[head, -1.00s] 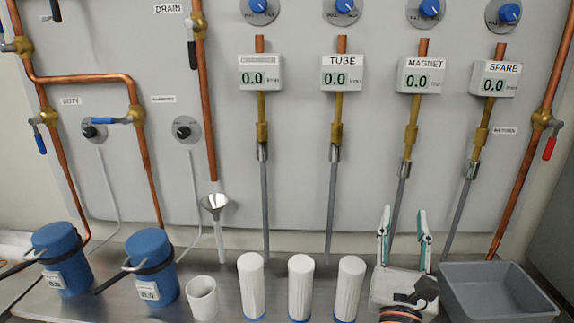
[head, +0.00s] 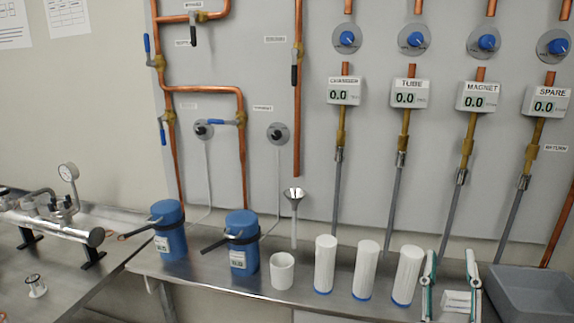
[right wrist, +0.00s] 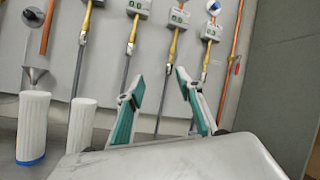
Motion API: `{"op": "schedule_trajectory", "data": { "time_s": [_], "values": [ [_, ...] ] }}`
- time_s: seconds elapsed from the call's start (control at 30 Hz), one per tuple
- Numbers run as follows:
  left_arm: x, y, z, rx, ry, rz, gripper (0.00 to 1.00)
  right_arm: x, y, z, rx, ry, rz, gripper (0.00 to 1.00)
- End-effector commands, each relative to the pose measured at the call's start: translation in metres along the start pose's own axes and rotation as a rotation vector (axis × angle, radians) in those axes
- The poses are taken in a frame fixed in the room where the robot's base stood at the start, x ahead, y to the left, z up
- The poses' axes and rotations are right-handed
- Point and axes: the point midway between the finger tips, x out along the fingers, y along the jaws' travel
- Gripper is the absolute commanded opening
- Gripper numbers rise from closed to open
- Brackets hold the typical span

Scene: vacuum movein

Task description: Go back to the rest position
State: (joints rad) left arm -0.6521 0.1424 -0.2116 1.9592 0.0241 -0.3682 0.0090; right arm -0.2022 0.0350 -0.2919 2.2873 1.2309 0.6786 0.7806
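My right gripper (head: 451,278) stands at the lower right of the head view, its two teal-lined fingers pointing up and apart with nothing between them. The right wrist view also shows this gripper (right wrist: 160,100) open and empty, facing the wall panel. It is beside the rightmost white cylinder (head: 408,275) and left of the grey bin (head: 530,292) in the picture. My left gripper is not in the head view.
A steel bench (head: 330,303) carries two blue canisters (head: 168,232), a white cup (head: 282,272) and several white cylinders. A funnel (head: 294,195) is under a copper pipe. A side table (head: 80,275) with a gauge manifold (head: 60,220) stands at left.

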Motion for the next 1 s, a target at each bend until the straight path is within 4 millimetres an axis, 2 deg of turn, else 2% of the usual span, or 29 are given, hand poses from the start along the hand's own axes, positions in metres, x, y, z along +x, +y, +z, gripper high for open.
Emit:
{"op": "schedule_trajectory", "data": {
  "time_s": [0.03,0.17,0.27,0.4,0.5,0.63,0.7,0.8,0.9,1.0],
  "values": [
    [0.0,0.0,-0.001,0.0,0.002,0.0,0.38,-0.01,0.013,-0.004,-0.156,-0.035,0.043,0.36],
    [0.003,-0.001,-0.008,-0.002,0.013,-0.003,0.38,-0.043,0.058,-0.017,-0.602,-0.159,0.183,0.36],
    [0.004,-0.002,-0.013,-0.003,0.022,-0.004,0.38,-0.082,0.101,-0.042,-0.973,-0.282,0.322,0.36],
    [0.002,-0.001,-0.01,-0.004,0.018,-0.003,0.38,-0.147,0.149,-0.094,-1.429,-0.479,0.525,0.36],
    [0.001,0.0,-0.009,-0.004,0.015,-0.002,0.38,-0.198,0.171,-0.137,-1.704,-0.634,0.67,0.36],
    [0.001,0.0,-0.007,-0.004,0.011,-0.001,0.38,-0.262,0.18,-0.195,-2.005,-0.852,0.851,0.36],
    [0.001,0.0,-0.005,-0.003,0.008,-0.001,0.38,-0.294,0.178,-0.223,-2.132,-0.969,0.938,0.36],
    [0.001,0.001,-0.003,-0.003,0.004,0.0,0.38,-0.329,0.171,-0.254,-2.266,-1.113,1.036,0.36],
    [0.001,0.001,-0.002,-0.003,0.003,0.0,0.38,-0.351,0.163,-0.274,-2.347,-1.216,1.101,0.36],
    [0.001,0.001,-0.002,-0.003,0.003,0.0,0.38,-0.362,0.159,-0.284,-2.387,-1.272,1.133,0.36]
  ]
}}
